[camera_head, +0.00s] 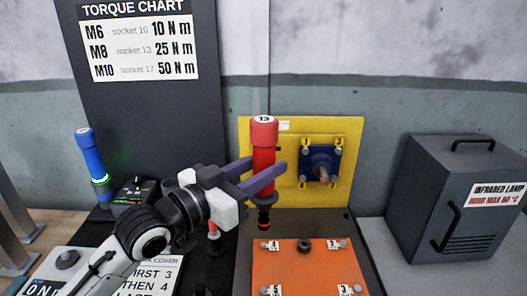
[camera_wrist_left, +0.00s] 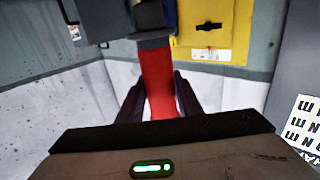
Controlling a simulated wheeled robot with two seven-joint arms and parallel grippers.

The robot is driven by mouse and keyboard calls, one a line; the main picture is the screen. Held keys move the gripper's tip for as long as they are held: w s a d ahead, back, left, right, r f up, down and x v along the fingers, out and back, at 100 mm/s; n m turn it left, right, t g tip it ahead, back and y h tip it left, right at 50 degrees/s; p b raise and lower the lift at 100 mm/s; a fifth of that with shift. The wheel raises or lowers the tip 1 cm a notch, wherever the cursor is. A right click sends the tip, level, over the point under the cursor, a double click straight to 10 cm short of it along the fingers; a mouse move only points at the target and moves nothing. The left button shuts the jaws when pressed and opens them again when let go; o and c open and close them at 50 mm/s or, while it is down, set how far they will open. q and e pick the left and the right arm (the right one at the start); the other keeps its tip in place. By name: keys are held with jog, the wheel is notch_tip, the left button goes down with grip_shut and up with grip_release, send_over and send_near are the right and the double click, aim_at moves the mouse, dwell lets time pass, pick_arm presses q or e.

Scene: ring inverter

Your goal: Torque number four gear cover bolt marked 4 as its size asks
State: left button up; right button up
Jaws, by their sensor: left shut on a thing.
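My left gripper (camera_head: 262,177) is shut on a red driver (camera_head: 264,155) marked 13, holding it upright with its dark socket end (camera_head: 264,215) down. The red driver also shows between the fingers in the left wrist view (camera_wrist_left: 160,85). The socket is above the back edge of the orange gear cover (camera_head: 305,270), apparently not touching it. A bolt at the cover's back left (camera_head: 273,245) has a small tag that seems to read 4. Other tagged bolts sit at the remaining corners. The torque chart (camera_head: 138,48) pairs M8, socket 13 and 25 N m. My right gripper is out of view.
A yellow panel (camera_head: 345,130) with a blue flanged part (camera_head: 320,158) stands behind the cover. A dark infrared lamp box (camera_head: 440,200) is at right.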

aim_at(263, 199)
pick_arm(q)
jog(key=shift+w+r, duration=0.45)
jog(key=shift+r, duration=0.1)
jog(key=shift+s+r, duration=0.1)
jog(key=shift+s, duration=0.05)
jog(key=shift+a, duration=0.1)
jog(key=shift+f+b, duration=1.65)
jog(key=shift+f, duration=1.6)
jog(key=shift+r, duration=0.1)
jog(key=shift+s+p, duration=0.1)
jog(key=shift+p, duration=0.25)
jog(key=shift+f+b, duration=0.65)
jog(key=shift+f, duration=0.9)
